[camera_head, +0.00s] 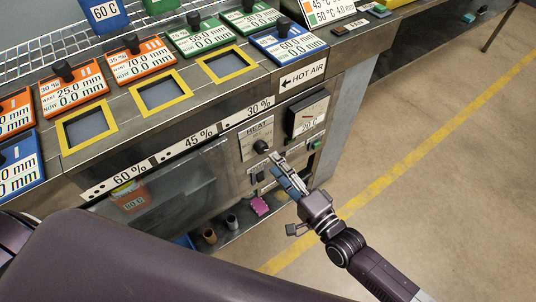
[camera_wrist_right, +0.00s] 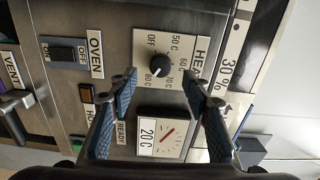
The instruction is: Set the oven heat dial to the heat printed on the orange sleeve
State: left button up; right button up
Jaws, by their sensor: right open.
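The heat dial (camera_head: 261,146) is a black knob on a white plate marked HEAT, on the oven's front panel. In the right wrist view the dial (camera_wrist_right: 159,69) has OFF, 50 C, 60 and 80 C around it; I cannot surely read its setting. My right gripper (camera_head: 278,164) is open just below and right of the dial. In the wrist view its fingers (camera_wrist_right: 158,82) appear either side of the knob; contact is unclear. Orange units (camera_head: 73,88) stand on the bench, but I cannot identify an orange sleeve with a printed heat. The left gripper is not in view.
A temperature gauge (camera_head: 308,115) reading 20 C sits right of the dial. An oven switch (camera_wrist_right: 67,53) and a READY label (camera_wrist_right: 121,133) are close by. The floor at right is clear.

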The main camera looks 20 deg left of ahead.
jog(key=v, duration=0.5)
jog(key=shift+s+d, duration=0.1)
jog(key=shift+d, duration=0.05)
jog(key=w+d+f+n+h, duration=0.1)
jog(key=w+d+f+h, duration=0.2)
jog(key=f, duration=0.4)
jog(key=w+d+f+n+h, duration=0.1)
jog(key=d+f+h, duration=0.1)
jog(key=d+f, duration=0.45)
jog(key=s+d+f+n+g+h, duration=0.1)
jog(key=s+d+f+h, duration=0.2)
jog(key=f, duration=0.5)
jog(key=s+d+f+n+g+h, duration=0.1)
jog(key=s+d+f+n+h, duration=0.15)
jog(key=d+f, duration=0.45)
jog(key=s+d+f+n+g+h, duration=0.1)
jog(key=s+d+f+g, duration=0.15)
jog(key=s+f, duration=0.4)
jog(key=s+d+f+n+g+h, duration=0.1)
jog(key=s+d+f, duration=0.3)
jog(key=s+f, duration=0.25)
jog(key=s+d+f+n+g+h, duration=0.1)
jog(key=s+f+g, duration=0.1)
jog(key=s, duration=0.8)
jog(key=s+d+f+n+g, duration=0.1)
jog(key=s+f, duration=0.3)
jog(key=s, duration=0.7)
jog(key=shift+d+g+h, duration=0.35)
jog(key=shift+d+g, duration=0.3)
jog(key=shift+g, duration=0.1)
